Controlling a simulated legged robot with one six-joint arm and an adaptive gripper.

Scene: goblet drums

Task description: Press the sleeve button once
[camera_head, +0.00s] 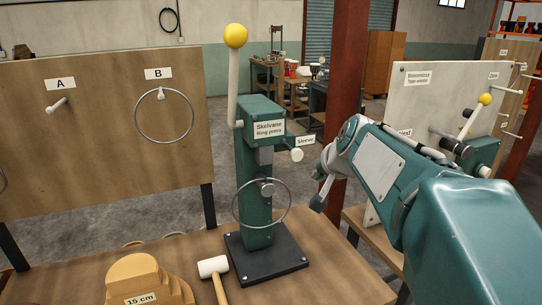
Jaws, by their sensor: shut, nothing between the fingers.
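The green ring press (254,185) stands upright on a black base plate (268,262) on the wooden table. A small label on its right side appears to read "Sleeve" (305,141). Just below it, a pale round button (296,155) sticks out on a short stem. My gripper (317,207) is shut and empty, pointing down to the right of the press. It is lower than the button and looks apart from it. The finger details are small and dark.
The press has a raised lever with a yellow ball (235,36) and a metal ring (236,214) at its lower front. A mallet (213,267) and a wooden block marked 15 cm (140,280) lie left. A pegboard (110,130) holds another ring (138,128). A second panel (440,100) stands right.

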